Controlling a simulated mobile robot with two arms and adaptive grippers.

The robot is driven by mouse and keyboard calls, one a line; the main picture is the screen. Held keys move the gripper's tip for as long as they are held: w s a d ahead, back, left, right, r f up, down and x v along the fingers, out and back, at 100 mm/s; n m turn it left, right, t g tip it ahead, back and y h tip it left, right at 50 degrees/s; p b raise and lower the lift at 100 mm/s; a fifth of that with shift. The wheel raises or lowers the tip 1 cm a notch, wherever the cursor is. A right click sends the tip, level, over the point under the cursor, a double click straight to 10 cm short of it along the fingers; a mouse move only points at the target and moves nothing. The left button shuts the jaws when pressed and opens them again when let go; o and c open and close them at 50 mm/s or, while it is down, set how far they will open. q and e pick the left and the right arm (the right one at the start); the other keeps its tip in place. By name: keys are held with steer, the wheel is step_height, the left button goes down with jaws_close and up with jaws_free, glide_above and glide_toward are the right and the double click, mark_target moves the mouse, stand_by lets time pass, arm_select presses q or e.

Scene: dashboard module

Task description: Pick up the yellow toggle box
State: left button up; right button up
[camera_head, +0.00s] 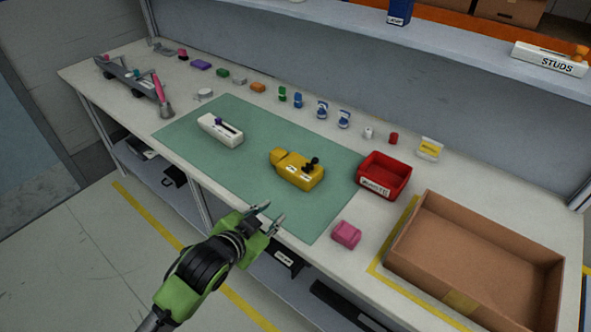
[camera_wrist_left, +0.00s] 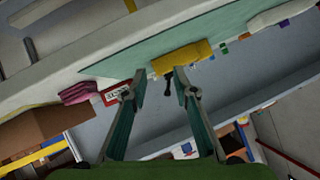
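The yellow toggle box (camera_head: 297,169) lies on the green mat (camera_head: 232,177) on the workbench, with a black toggle and white labels on its top. My left gripper (camera_head: 268,215) is in front of the mat's near edge, apart from the box, with its fingers spread and nothing between them. In the left wrist view the yellow toggle box (camera_wrist_left: 182,58) shows beyond the two spread fingertips (camera_wrist_left: 160,90), its dark toggle hanging toward the middle of the picture. My right gripper does not show.
A white switch box (camera_head: 220,130) lies left on the mat. A red bin (camera_head: 384,175), a pink block (camera_head: 346,234) and a large cardboard box (camera_head: 475,255) stand to the right. Several small coloured parts line the back. Mat space around the yellow box is clear.

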arm_select(q)
steer(key=w+d+r+m+t+h, duration=0.1)
steer(key=w+d+r+m+h, duration=0.15)
steer(key=w+r, duration=0.2)
glide_toward(310, 165)
steer(key=x, duration=0.2)
steer(key=shift+w+d+f+t+y+p, duration=0.3)
steer(key=shift+w+d+f+y+p, duration=0.05)
steer(key=shift+w+d+f, duration=0.1)
steer(key=shift+w+d, duration=0.15)
steer(key=shift+w, duration=0.2)
steer(key=p+x, duration=0.1)
steer(key=x, duration=0.2)
steer(key=shift+w+d, duration=0.1)
steer(key=shift+w+d+f, duration=0.3)
steer(key=shift+w+f, duration=0.05)
steer(key=shift+w, duration=0.2)
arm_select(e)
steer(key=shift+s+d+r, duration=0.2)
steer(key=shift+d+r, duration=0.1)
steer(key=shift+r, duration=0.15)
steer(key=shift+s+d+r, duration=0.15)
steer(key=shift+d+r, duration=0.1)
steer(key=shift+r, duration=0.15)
arm_select(q)
steer(key=shift+r, duration=0.1)
jaws_close()
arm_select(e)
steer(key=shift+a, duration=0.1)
